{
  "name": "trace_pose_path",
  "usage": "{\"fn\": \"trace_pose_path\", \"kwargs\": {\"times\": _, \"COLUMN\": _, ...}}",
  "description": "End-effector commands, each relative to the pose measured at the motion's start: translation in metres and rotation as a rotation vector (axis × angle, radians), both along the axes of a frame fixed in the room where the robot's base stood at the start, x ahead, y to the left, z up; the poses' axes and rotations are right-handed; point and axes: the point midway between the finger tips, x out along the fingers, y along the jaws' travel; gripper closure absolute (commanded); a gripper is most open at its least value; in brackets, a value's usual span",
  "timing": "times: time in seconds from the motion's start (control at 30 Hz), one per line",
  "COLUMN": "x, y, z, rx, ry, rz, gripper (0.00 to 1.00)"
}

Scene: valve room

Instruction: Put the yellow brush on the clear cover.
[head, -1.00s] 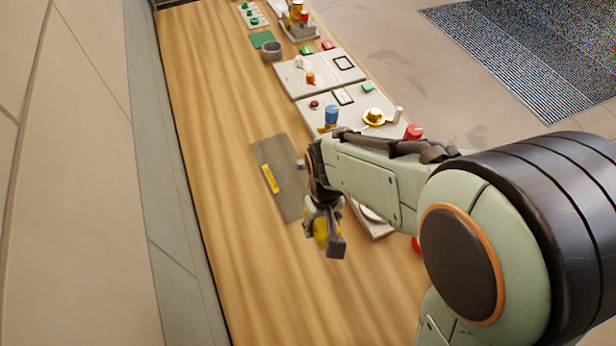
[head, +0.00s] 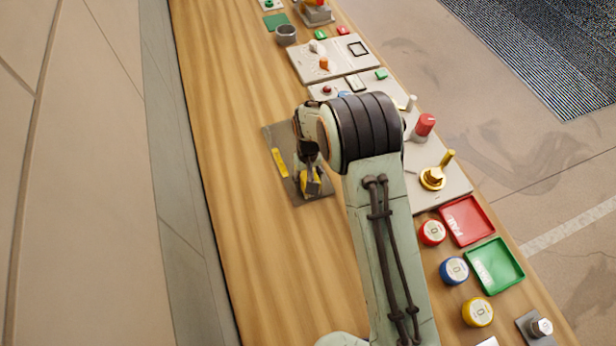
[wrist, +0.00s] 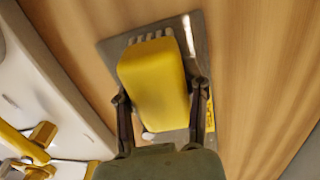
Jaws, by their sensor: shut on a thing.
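My gripper (head: 310,178) is shut on the yellow brush (head: 314,186). In the wrist view the brush (wrist: 155,80) is a yellow block between my two fingers (wrist: 160,92), with pale bristle tips showing at its far end. Beneath it lies a flat grey rectangular panel (head: 276,134) with a yellow label, which seems to be the clear cover; it also shows in the wrist view (wrist: 201,45). The brush overlaps the panel's near end in both views. I cannot tell whether it touches the panel. My arm hides part of the panel's right side.
Light control plates (head: 335,58) with knobs run along the table's right side. A red tray (head: 467,222), a green tray (head: 496,266) and round red, blue and yellow items stand at lower right. The wooden tabletop (head: 240,230) left of and below the panel is clear.

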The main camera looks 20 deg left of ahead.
Motion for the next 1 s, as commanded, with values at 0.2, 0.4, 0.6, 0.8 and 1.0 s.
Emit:
{"fn": "trace_pose_path", "kwargs": {"times": 0.2, "x": 0.000, "y": 0.000, "z": -0.005, "rx": 0.001, "ry": -0.001, "rz": 0.000, "gripper": 0.94}}
{"fn": "trace_pose_path", "kwargs": {"times": 0.4, "x": 0.000, "y": 0.000, "z": -0.008, "rx": 0.001, "ry": -0.001, "rz": 0.000, "gripper": 0.94}}
{"fn": "trace_pose_path", "kwargs": {"times": 0.6, "x": 0.000, "y": 0.000, "z": -0.008, "rx": 0.001, "ry": -0.002, "rz": 0.000, "gripper": 0.30}}
{"fn": "trace_pose_path", "kwargs": {"times": 0.8, "x": 0.000, "y": 0.000, "z": -0.007, "rx": 0.001, "ry": -0.002, "rz": 0.000, "gripper": 0.30}}
{"fn": "trace_pose_path", "kwargs": {"times": 1.0, "x": 0.001, "y": 0.000, "z": 0.014, "rx": 0.004, "ry": -0.005, "rz": -0.001, "gripper": 0.30}}
